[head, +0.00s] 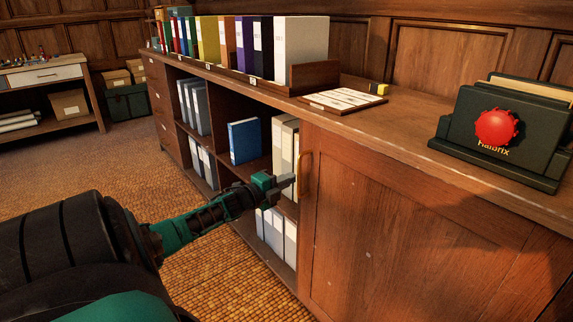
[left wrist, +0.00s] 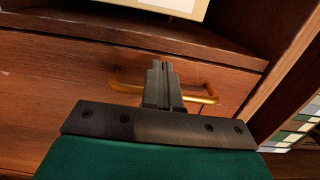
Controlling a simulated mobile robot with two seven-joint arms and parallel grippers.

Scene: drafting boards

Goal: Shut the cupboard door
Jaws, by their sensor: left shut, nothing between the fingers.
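The wooden cupboard door (head: 385,225) is at the right end of the long low cabinet in the head view. It has a brass bar handle (head: 305,176) near its left edge, beside open shelves of binders. I cannot tell how far it stands from its frame. My left gripper (head: 292,180) is shut and empty, with its fingertips just left of the handle. In the left wrist view the shut fingers (left wrist: 163,66) cross in front of the brass handle (left wrist: 200,97) and hide its middle. Contact is not clear. My right gripper is not in view.
The open shelves hold white binders (head: 283,145) and a blue one (head: 244,141). The woven floor (head: 110,165) left of the cabinet is clear.

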